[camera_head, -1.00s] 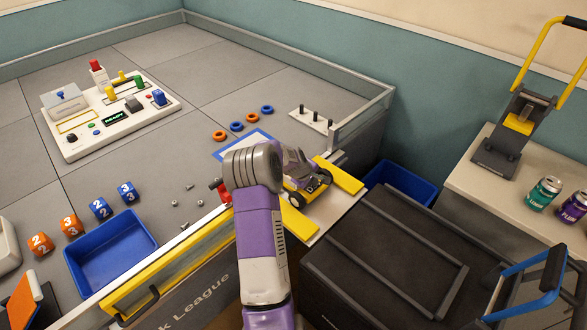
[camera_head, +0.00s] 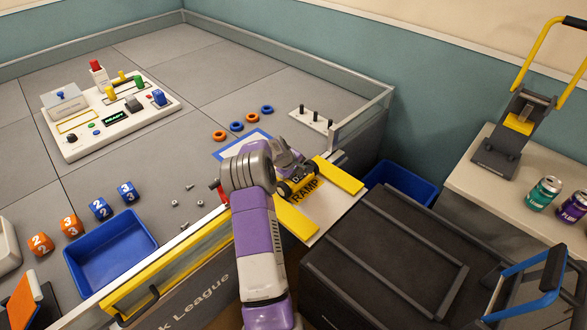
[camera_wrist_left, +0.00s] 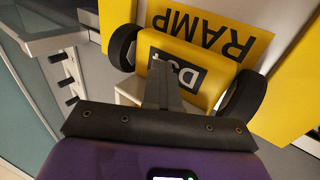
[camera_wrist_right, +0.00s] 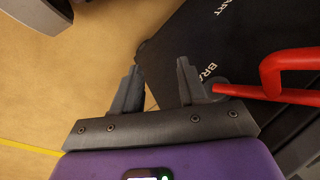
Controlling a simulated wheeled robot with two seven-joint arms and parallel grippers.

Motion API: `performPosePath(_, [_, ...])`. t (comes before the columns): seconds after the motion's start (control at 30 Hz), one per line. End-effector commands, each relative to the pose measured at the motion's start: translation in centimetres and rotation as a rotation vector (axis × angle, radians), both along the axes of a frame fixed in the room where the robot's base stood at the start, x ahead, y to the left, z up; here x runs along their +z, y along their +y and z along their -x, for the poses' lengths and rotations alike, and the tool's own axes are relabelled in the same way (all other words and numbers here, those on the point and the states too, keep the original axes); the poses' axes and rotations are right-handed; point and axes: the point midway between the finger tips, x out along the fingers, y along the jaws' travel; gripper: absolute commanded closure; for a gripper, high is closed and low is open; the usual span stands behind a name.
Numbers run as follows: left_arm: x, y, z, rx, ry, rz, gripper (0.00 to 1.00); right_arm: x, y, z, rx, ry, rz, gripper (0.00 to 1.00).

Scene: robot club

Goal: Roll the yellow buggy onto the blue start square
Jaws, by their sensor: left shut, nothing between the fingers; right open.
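The yellow buggy (camera_head: 299,184) is on the upper part of the ramp, partly hidden by my left gripper. In the left wrist view its yellow body (camera_wrist_left: 203,82) carries a dark label and has a black wheel on each side. The blue start square (camera_head: 243,144), a blue outline on the arena floor, lies beyond the ramp's top, partly behind my left arm. My left gripper (camera_head: 288,160) is shut and empty, with its fingertips (camera_wrist_left: 160,66) close against the buggy's body; contact is hard to tell. My right gripper (camera_wrist_right: 156,82) is open and empty, seen only in its wrist view.
The ramp (camera_head: 340,176) has yellow side strips. A peg stand (camera_head: 311,120) and several rings (camera_head: 237,127) lie past the square. A red part (camera_head: 222,190) and loose screws lie left of my arm. A black case (camera_head: 385,255) stands right; a red handle (camera_wrist_right: 275,75) is beside my right gripper.

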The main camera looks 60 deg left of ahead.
Motion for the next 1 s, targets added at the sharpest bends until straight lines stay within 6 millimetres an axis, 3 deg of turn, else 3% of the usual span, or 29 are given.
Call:
performPosePath(0.03, [-0.9,0.1,0.5,-0.002,0.013,0.013,1.0,0.0,0.0,0.0,0.0,0.0,0.0,0.58])
performPosePath(0.37, [-0.9,2.1,1.1,-0.002,0.012,0.013,1.0,0.0,0.0,0.0,0.0,0.0,0.0,0.58])
performPosePath(0.77, [-0.9,2.3,1.2,-0.003,0.012,0.015,1.0,0.0,0.0,0.0,0.0,0.0,0.0,0.58])
performPosePath(1.0, [-0.9,3.6,1.5,-0.002,0.011,0.013,1.0,0.1,0.0,0.0,0.0,0.0,0.0,0.58])
